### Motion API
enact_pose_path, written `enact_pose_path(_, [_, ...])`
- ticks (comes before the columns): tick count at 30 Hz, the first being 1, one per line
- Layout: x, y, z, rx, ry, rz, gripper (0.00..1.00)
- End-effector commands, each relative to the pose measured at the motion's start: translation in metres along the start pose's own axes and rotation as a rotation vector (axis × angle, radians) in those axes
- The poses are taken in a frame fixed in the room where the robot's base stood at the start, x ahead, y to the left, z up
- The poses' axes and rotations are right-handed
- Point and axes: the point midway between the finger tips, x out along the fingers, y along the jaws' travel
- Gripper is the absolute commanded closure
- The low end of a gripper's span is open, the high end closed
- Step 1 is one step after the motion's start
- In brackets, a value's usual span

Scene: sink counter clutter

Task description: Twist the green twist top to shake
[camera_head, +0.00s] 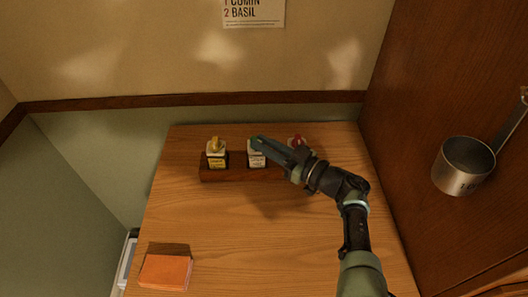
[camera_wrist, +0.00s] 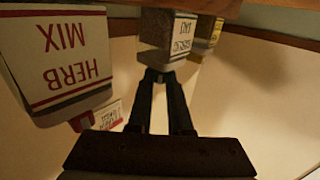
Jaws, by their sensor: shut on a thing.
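The middle jar (camera_head: 256,160) stands upright in a wooden rack (camera_head: 233,174), with a white label. My gripper (camera_head: 260,142) reaches in from the right at the height of its top. The green twist top is mostly covered by the fingers, and I cannot clearly separate it from them. In the wrist view, which is upside down, my gripper (camera_wrist: 161,78) is shut at the top end of the middle jar (camera_wrist: 168,32). A jar with a yellow top (camera_head: 216,155) stands left of it, and a red top (camera_head: 297,140) shows to the right, partly behind my gripper.
A jar labelled HERB MIX (camera_wrist: 72,62) is close beside my fingers in the wrist view. An orange block (camera_head: 165,272) lies at the table's front left. A metal measuring cup (camera_head: 464,168) hangs on the right wooden panel. The wooden tabletop (camera_head: 250,240) in front is clear.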

Motion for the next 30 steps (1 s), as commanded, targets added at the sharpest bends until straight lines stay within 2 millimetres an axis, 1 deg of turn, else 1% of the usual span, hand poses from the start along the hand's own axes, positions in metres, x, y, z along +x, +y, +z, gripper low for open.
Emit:
enact_pose_path(17, [0.0004, 0.0006, -0.0008, 0.000, 0.001, -0.021, 1.00])
enact_pose_path(18, [0.0005, 0.0006, -0.0008, 0.000, 0.001, -0.021, 0.75])
enact_pose_path(22, [0.0004, 0.0006, -0.0007, 0.000, 0.001, -0.020, 0.52])
enact_pose_path(30, [0.0002, 0.0004, -0.0005, 0.000, 0.001, -0.021, 0.51])
